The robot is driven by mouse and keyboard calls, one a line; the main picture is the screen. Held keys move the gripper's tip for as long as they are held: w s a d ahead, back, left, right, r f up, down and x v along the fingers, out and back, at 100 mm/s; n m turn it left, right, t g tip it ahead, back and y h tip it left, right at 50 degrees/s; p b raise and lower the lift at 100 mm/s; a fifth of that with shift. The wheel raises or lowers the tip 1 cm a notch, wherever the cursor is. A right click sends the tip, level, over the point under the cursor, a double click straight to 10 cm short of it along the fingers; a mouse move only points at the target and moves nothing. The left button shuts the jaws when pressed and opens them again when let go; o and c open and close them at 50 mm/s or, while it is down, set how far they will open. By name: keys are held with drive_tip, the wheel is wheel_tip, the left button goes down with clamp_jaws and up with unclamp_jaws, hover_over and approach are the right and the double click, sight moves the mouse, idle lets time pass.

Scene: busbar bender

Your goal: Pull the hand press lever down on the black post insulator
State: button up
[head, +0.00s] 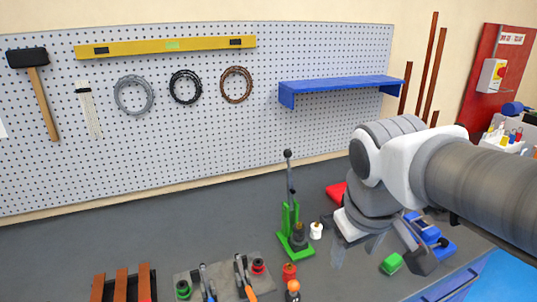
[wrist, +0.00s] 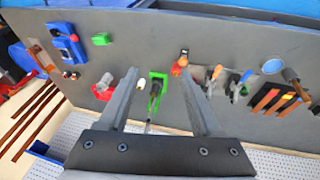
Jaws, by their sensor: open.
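The hand press (head: 291,216) is green and stands on the bench in the head view. Its lever (head: 290,178) points up and ends in a dark knob. The black post insulator (head: 299,237) stands on the press base, under the upright. In the wrist view, the press (wrist: 153,106) shows between the fingers, with the dark insulator (wrist: 155,88) on it and the lever (wrist: 149,126) running toward the gripper body. My gripper (wrist: 159,73) is open and empty. In the head view it hangs right of the press, apart from the lever, partly hidden by my wrist.
A white insulator (head: 316,230) stands just right of the press, and a red one (head: 290,271) in front. A tool tray (head: 225,268) lies front left. A green block (head: 391,263) and blue device (head: 430,235) are at right. A blue shelf (head: 335,86) juts from the pegboard behind.

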drive_tip(key=w+d+f+n+g+h+b, duration=0.15)
drive_tip(key=w+n+h, duration=0.35)
drive_tip(key=w, duration=0.7)
drive_tip(key=w+d+f+n+g+h+b, duration=0.1)
drive_tip(key=w+f+n+g+h, duration=0.15)
drive_tip(key=w+n+h, duration=0.6)
drive_tip(key=w+a+f+n+t+h+b, duration=0.1)
drive_tip(key=w+a+f+n+t+h, duration=0.15)
drive_tip(key=w+a+t, duration=0.55)
drive_tip(key=w+a+f+n+t+h, duration=0.15)
drive_tip(key=w+a+n+h, duration=0.35)
drive_tip(key=a, duration=0.7)
drive_tip(key=w+d+r+y, duration=0.1)
drive_tip(key=w+d+r, duration=0.2)
drive_tip(key=d, duration=0.4)
drive_tip(key=w+d+r+m+y, duration=0.1)
drive_tip(key=w+d+r, duration=0.2)
drive_tip(key=d, duration=0.5)
drive_tip(key=shift+w+r, duration=0.2)
drive_tip(key=shift+w, duration=0.55)
drive_tip(key=shift+c, duration=0.2)
clamp_jaws()
drive_tip(key=shift+f, duration=0.1)
